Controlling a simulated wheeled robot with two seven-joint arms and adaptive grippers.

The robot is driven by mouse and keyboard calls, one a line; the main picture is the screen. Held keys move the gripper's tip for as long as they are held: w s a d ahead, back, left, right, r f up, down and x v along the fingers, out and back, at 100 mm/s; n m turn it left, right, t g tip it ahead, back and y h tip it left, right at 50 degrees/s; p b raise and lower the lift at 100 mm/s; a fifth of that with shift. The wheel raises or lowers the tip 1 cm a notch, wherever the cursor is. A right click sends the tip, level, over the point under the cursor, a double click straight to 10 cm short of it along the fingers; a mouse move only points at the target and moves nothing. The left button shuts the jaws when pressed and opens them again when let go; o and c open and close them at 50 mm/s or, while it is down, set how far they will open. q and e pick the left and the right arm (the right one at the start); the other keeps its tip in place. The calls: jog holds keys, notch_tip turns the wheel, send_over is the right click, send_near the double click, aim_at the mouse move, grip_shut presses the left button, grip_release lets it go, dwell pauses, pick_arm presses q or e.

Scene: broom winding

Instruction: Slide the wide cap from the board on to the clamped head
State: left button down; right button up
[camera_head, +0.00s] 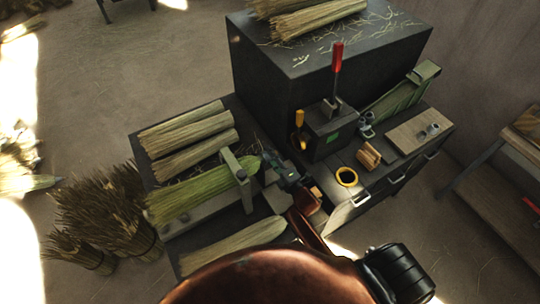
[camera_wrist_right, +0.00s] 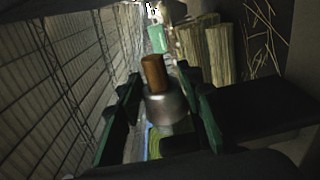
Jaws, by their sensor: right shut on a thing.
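The clamped head (camera_head: 205,192) is a green straw bundle lying under a grey-green clamp bar (camera_head: 238,180) on the left bench. Its narrow end points toward my right gripper (camera_head: 272,163). In the right wrist view, my right gripper (camera_wrist_right: 160,85) is shut around the wide cap (camera_wrist_right: 165,108), a grey metal piece with a brown stub (camera_wrist_right: 152,72) above it. In the head view, the gripper hides the cap, so I cannot tell whether it touches the head. The board (camera_head: 408,132) on the right bench carries small grey pieces (camera_head: 433,128). My left gripper is out of view.
A dark block with a red-handled lever (camera_head: 337,60) stands just right of my right gripper. Straw bundles (camera_head: 190,130) lie behind the head, and another (camera_head: 235,245) lies in front.

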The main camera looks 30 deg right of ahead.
jog(key=o, duration=0.9)
jog(key=s, duration=0.4)
jog(key=s+d, duration=0.1)
jog(key=s, duration=0.7)
jog(key=shift+d, duration=0.25)
